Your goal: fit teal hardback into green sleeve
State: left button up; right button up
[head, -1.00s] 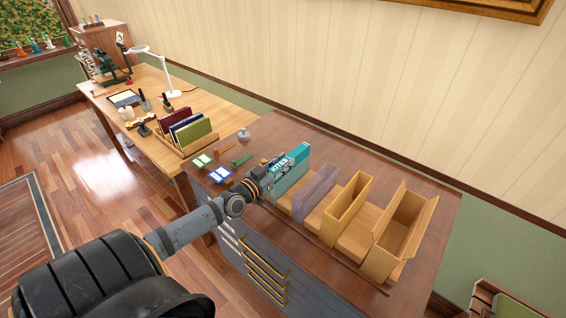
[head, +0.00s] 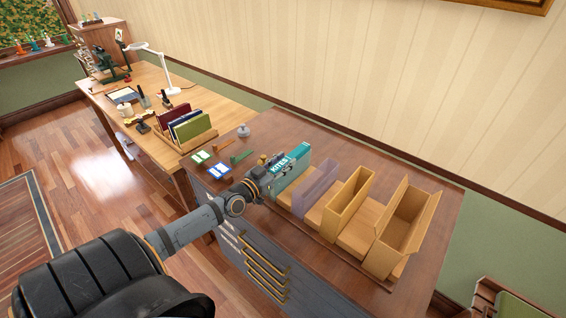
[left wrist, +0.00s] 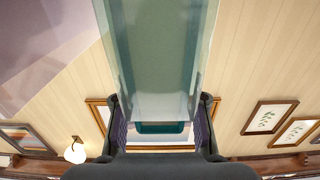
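The teal hardback (head: 293,163), lettered KITES, stands upright at the left end of the row of sleeves on the brown cabinet top. In the left wrist view a see-through green sleeve (left wrist: 205,45) shows around the darker teal book (left wrist: 160,50), which looks to be inside it. How deep it sits I cannot tell. My left gripper (head: 270,178) is at the near end of the book. In the left wrist view its fingers (left wrist: 160,112) stand apart on either side of that end, with narrow gaps showing. My right gripper is not in view.
A see-through purple sleeve (head: 316,187) stands just right of the book. Two open wooden boxes (head: 350,203) (head: 405,228) follow further right. A desk with a book rack (head: 185,140) is beyond.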

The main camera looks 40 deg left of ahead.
aim_at(271, 172)
pick_arm(q)
jog(key=shift+o, duration=1.2)
jog(key=shift+s+f, duration=0.1)
jog(key=shift+s, duration=0.05)
jog(key=s, duration=0.7)
jog(key=shift+s+a, duration=0.1)
jog(key=shift+a, duration=0.2)
